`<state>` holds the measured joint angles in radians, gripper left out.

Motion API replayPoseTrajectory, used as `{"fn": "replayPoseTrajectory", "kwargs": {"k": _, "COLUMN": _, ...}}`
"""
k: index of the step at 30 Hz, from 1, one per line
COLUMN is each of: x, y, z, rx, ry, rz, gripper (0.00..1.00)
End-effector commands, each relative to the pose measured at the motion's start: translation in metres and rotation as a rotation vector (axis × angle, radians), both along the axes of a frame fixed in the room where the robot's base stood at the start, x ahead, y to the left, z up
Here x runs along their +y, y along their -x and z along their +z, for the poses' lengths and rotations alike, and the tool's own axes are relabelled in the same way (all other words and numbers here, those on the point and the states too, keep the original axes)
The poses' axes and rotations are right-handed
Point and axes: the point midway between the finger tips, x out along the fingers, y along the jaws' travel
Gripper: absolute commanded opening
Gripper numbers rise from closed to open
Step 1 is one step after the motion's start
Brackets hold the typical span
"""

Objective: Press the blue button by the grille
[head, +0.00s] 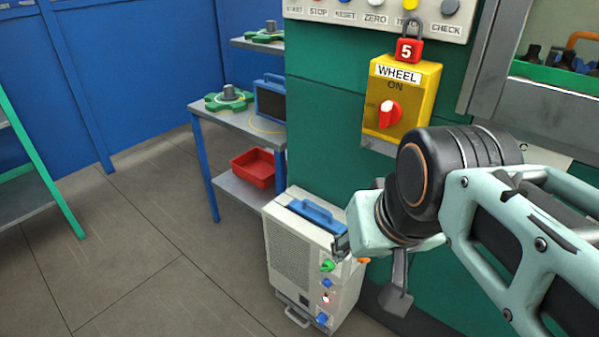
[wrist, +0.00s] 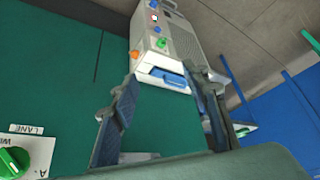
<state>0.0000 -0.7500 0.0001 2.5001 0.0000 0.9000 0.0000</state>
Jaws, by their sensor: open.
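A pale box-shaped unit (head: 300,245) stands low beside the green cabinet, with a perforated grille (head: 290,250) on its side. Its narrow front has a green knob (head: 327,266), a small blue button (head: 327,283), a lit red button (head: 326,298) and a lower blue control (head: 322,319). An orange control (head: 363,260) shows beside my gripper. In the wrist view the unit appears upside down, with the blue button (wrist: 157,29) small beyond the fingers. My gripper (wrist: 162,76) is open and empty, apart from the buttons. The arm partly covers the unit's right side in the head view.
A yellow WHEEL switch box (head: 403,98) with a red knob and red padlock (head: 403,49) is on the green cabinet (head: 330,110). A button panel (head: 380,12) is above it. A blue-legged table (head: 225,118) stands behind the unit.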

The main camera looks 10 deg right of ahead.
Motion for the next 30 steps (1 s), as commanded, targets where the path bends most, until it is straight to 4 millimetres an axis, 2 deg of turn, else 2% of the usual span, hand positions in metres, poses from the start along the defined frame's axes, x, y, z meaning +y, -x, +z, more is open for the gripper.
{"fn": "replayPoseTrajectory", "kwargs": {"k": 1, "x": 0.0, "y": 0.0, "z": 0.0, "rx": 0.0, "ry": 0.0, "rz": 0.0, "gripper": 0.42}}
{"fn": "replayPoseTrajectory", "kwargs": {"k": 13, "x": 0.0, "y": 0.0, "z": 0.0, "rx": 0.0, "ry": 0.0, "rz": 0.0, "gripper": 0.0}}
{"fn": "replayPoseTrajectory", "kwargs": {"k": 30, "x": 0.0, "y": 0.0, "z": 0.0, "rx": 0.0, "ry": 0.0, "rz": 0.0, "gripper": 0.0}}
